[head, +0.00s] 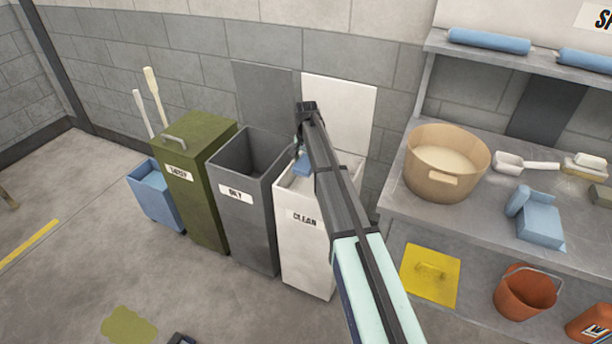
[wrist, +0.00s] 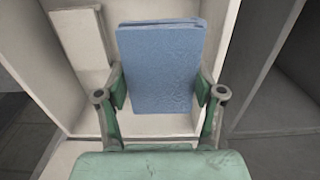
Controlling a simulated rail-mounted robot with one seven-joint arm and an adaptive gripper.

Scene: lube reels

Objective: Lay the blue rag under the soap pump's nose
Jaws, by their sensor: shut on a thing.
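My gripper (wrist: 160,90) is shut on a folded blue rag (wrist: 160,62), with one finger on each side of it. In the wrist view the rag is upright in front of pale bin walls. In the head view a small part of the rag (head: 302,167) shows at the mouth of the white bin marked CLEAN (head: 305,246). My arm covers part of that bin and hides most of the gripper there. I cannot make out a soap pump in either view.
A grey bin marked OILY (head: 255,228) and an olive lidded bin (head: 203,205) stand left of the white bin. An orange bucket (head: 525,293) is below.

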